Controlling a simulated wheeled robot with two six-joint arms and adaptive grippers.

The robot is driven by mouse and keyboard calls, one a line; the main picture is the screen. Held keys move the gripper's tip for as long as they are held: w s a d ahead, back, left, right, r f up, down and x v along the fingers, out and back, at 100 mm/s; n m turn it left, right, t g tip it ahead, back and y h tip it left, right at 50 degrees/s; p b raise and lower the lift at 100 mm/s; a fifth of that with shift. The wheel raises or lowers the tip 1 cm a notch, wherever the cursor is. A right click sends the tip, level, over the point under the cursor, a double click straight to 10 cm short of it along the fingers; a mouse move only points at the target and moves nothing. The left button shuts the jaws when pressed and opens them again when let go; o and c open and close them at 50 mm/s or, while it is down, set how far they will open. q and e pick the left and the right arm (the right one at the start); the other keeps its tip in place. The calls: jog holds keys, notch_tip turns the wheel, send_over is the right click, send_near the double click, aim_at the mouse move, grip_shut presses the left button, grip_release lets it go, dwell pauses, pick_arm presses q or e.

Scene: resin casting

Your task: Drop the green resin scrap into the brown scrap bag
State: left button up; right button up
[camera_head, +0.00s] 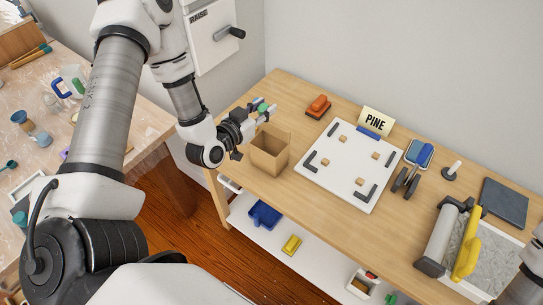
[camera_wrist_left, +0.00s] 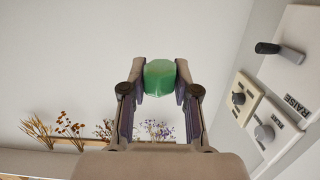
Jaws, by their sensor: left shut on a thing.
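The green resin scrap (camera_wrist_left: 160,77) is a small faceted lump between the fingertips of my left gripper (camera_wrist_left: 160,82). In the head view the scrap (camera_head: 263,108) shows as a small green spot at the tips of the left gripper (camera_head: 262,113). That gripper is shut on it, above and at the back left of the brown scrap bag (camera_head: 268,163). The bag stands upright with its top open at the left end of the wooden table. Whether the scrap is over the opening is hard to tell. My right gripper is out of view.
A white board (camera_head: 338,188) with dark corner brackets and small wooden blocks lies right of the bag. A PINE sign (camera_head: 376,121) and an orange-red object (camera_head: 318,106) stand behind. A blue bin (camera_head: 264,214) sits on the shelf below. A wall box (camera_head: 212,35) with a handle hangs behind my left arm.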

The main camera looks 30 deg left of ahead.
pick_arm(q)
jog(key=shift+w+d+f+b, duration=0.15)
jog(key=shift+f+b, duration=0.15)
jog(key=shift+f, duration=0.5)
jog(key=shift+r, duration=0.1)
jog(key=o, duration=1)
jog(key=s, duration=0.5)
jog(key=s+a+r, duration=0.1)
jog(key=s, duration=0.1)
jog(key=shift+s+r, duration=0.1)
jog(key=shift+s, duration=0.3)
jog(key=shift+d, duration=0.1)
jog(key=shift+w, duration=0.1)
